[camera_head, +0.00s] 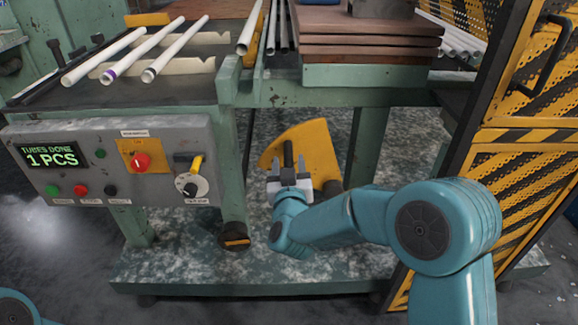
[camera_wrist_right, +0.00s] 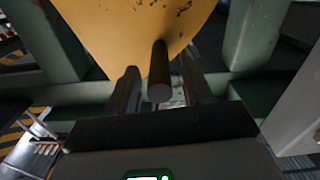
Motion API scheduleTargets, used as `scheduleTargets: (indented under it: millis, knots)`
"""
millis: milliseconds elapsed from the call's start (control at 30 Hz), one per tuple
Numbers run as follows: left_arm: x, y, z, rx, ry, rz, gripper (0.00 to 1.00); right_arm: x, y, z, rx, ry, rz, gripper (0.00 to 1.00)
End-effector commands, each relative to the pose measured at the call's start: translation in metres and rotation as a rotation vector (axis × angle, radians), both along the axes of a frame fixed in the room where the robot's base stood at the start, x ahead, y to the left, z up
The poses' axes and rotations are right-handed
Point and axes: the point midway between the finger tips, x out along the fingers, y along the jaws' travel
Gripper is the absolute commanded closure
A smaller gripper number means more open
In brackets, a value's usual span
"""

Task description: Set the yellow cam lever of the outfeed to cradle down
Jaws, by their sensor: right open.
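A yellow fan-shaped plate (camera_head: 316,150), which looks like the cam lever, sits under the bench in the middle of the head view. It also fills the top of the right wrist view (camera_wrist_right: 130,30). A dark round peg (camera_head: 288,153) sticks out from it toward me. My right gripper (camera_head: 288,172) is in front of the plate, open. In the right wrist view the peg (camera_wrist_right: 159,80) stands between its two fingers (camera_wrist_right: 159,92), with a gap visible on each side. Part of the plate is hidden by my right gripper and arm. My left gripper is out of view.
A grey control panel (camera_head: 75,130) with buttons and a yellow-handled switch (camera_head: 195,166) is at the left. A green leg (camera_head: 232,165) stands left of the plate. A yellow-black striped guard (camera_head: 500,165) stands at the right.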

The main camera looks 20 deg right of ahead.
Motion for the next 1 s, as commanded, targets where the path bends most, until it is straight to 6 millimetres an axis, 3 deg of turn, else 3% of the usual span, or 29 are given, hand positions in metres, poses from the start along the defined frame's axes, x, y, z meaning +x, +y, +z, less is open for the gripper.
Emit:
scheduleTargets:
  millis: [300, 333, 467, 500, 767, 1000]
  knots:
    - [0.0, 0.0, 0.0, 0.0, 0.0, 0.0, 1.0, 0.004, -0.001, 0.0, 0.0, 0.001, 0.0, 0.49]
    - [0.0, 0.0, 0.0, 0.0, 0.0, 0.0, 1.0, 0.004, -0.001, 0.0, 0.0, 0.001, 0.0, 0.56]
    - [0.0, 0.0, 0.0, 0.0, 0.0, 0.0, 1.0, 0.003, -0.001, 0.0, 0.0, 0.0, 0.0, 0.98]
    - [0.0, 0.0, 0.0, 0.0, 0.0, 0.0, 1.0, 0.003, -0.001, 0.0, 0.0, 0.0, 0.0, 1.0]
    - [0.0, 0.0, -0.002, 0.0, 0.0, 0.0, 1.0, 0.003, -0.004, 0.002, 0.017, -0.006, -0.002, 1.0]
    - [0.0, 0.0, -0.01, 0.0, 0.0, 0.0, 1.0, -0.003, -0.023, 0.015, 0.121, -0.037, -0.004, 1.0]
